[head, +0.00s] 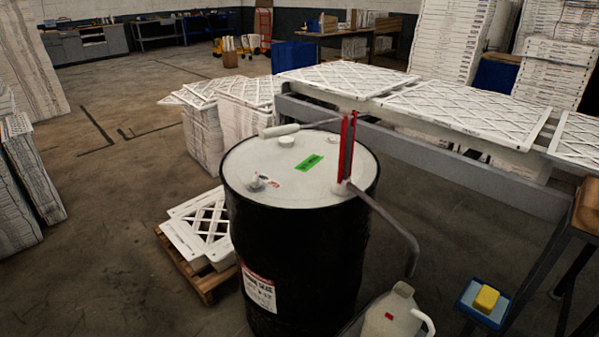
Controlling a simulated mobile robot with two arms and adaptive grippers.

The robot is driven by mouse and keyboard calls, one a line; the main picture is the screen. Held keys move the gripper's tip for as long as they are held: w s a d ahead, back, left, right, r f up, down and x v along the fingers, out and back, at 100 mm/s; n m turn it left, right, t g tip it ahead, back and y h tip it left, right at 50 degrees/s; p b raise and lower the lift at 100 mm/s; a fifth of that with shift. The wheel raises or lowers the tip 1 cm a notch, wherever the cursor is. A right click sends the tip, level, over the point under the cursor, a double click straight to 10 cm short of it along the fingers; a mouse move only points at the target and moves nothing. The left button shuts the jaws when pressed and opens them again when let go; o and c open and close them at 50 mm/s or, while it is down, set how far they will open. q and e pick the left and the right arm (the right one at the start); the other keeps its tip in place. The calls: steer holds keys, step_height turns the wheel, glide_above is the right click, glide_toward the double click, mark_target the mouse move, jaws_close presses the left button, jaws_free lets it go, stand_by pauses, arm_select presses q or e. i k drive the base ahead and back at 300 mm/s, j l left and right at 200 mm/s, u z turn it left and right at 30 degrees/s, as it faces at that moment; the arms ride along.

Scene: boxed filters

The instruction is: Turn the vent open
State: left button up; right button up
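A black drum (300,245) with a pale grey top stands in the middle of the head view. A small fitting with a short knob (258,181), which looks like the vent, sits on the lid's front left, beside a small red and white tag (273,184). From this distance I cannot tell whether it is open or shut. A red hand pump (347,147) stands upright on the lid's right side. Its handle has a pale grip (281,130), and its grey spout (400,235) bends down on the right. Neither of my grippers shows in this view.
A green label (309,163) and a round cap (286,141) are on the lid. A pallet (208,284) with filters stands left of the drum. A white jug (392,315) stands in front, right. A filter-covered bench (420,150) runs behind.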

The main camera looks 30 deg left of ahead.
mark_target(256, 183)
steer(key=j+z, duration=0.35)
steer(key=j, duration=0.25)
steer(key=j+z, duration=0.35)
steer(key=j, duration=0.3)
steer(key=j+z, duration=0.35)
steer(key=j, duration=0.25)
steer(key=k, duration=0.05)
